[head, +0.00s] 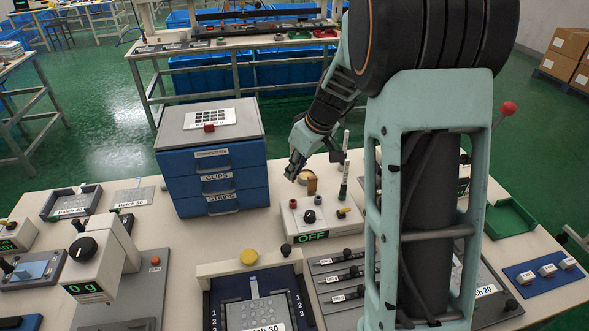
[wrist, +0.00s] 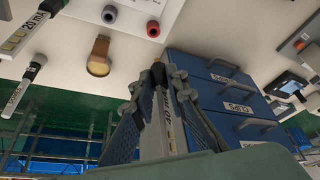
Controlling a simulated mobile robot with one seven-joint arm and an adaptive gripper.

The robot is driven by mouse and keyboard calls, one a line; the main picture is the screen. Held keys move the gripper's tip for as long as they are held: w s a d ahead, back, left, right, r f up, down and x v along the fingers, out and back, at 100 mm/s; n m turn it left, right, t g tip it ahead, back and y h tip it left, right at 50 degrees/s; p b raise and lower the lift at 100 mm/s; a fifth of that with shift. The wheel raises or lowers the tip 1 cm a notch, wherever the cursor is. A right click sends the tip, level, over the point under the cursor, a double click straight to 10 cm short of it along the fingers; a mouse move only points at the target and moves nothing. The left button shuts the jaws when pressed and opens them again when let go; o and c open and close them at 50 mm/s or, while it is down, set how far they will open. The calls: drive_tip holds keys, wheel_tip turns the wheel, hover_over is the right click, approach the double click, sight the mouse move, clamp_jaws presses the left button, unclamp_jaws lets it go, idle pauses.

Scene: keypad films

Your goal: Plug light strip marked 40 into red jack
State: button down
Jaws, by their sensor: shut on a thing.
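My gripper (wrist: 160,88) is shut on a light strip (wrist: 170,125), a slim grey bar with a label that reads 40 and a dark tip. The red jack (wrist: 153,29) is a round red socket on the white box, beyond the strip's tip in the wrist view and apart from it. A grey-blue jack (wrist: 109,15) is beside it. In the head view my gripper (head: 293,172) is above the table, left of and behind the white box (head: 325,222), which has a green OFF display. The held strip cannot be made out clearly there.
A blue drawer cabinet (head: 212,170) labelled CLIPS and STRIPS stands left of my gripper. A brown tab (wrist: 98,55) and upright strips, one marked 20 mA (wrist: 25,35), stand near the white box. A keypad panel (head: 255,300) lies in front. My arm hides part of the table.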

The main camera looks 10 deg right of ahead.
drive_tip(key=b, duration=0.6)
hover_over(295, 203)
drive_tip(key=shift+w+f, duration=0.15)
drive_tip(key=shift+f, duration=2.8)
drive_tip(key=shift+b, duration=0.7)
drive_tip(key=shift+f+b, duration=1.5)
drive_tip(key=shift+b, duration=0.1)
drive_tip(key=c, duration=1.8)
unclamp_jaws()
drive_tip(key=shift+r, duration=0.1)
drive_tip(key=v, duration=1.2)
